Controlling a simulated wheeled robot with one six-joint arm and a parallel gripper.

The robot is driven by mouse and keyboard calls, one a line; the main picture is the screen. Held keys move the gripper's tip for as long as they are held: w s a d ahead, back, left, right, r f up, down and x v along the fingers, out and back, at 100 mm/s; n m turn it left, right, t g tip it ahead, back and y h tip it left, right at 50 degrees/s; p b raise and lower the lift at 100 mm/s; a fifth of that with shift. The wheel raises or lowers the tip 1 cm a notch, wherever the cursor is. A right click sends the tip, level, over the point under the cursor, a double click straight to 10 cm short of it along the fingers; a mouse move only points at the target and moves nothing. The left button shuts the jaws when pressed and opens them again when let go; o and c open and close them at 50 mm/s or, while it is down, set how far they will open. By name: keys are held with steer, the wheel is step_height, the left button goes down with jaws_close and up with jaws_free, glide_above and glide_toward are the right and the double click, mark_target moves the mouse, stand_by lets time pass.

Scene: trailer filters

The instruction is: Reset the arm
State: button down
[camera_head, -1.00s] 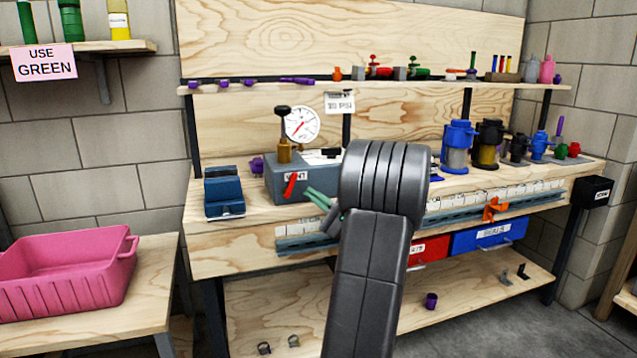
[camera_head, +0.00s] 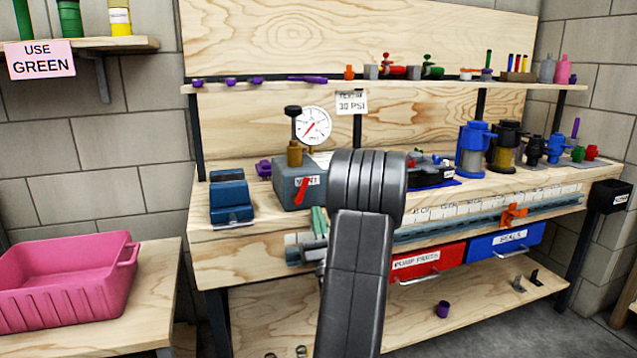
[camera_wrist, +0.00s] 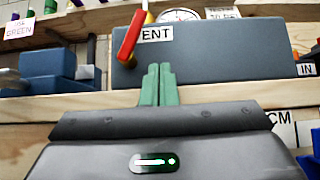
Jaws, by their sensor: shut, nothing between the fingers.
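My arm rises in the middle of the head view. My gripper (camera_head: 319,221) shows only partly there, its green fingers pointing up at the front edge of the workbench (camera_head: 240,255), left of my dark arm link. The rest of it is hidden behind that link. In the wrist view my gripper (camera_wrist: 158,72) has its two green fingers together, with nothing between them. They point at the grey-blue box marked VENT (camera_wrist: 225,52), whose front fills the upper part of that view. The box (camera_head: 288,185) with its red lever (camera_head: 301,196) stands on the bench behind the fingers.
A blue vise-like block (camera_head: 230,200) stands left of the box, and a pressure gauge (camera_head: 313,125) behind it. Blue and black filter housings (camera_head: 473,150) stand to the right. A pink bin (camera_head: 65,285) sits on the left table. Red (camera_head: 425,262) and blue (camera_head: 503,240) drawers hang below the bench.

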steer(key=b+v, duration=0.2)
steer(key=v, duration=0.6)
steer(key=shift+s+f, duration=0.1)
steer(key=shift+f, duration=0.05)
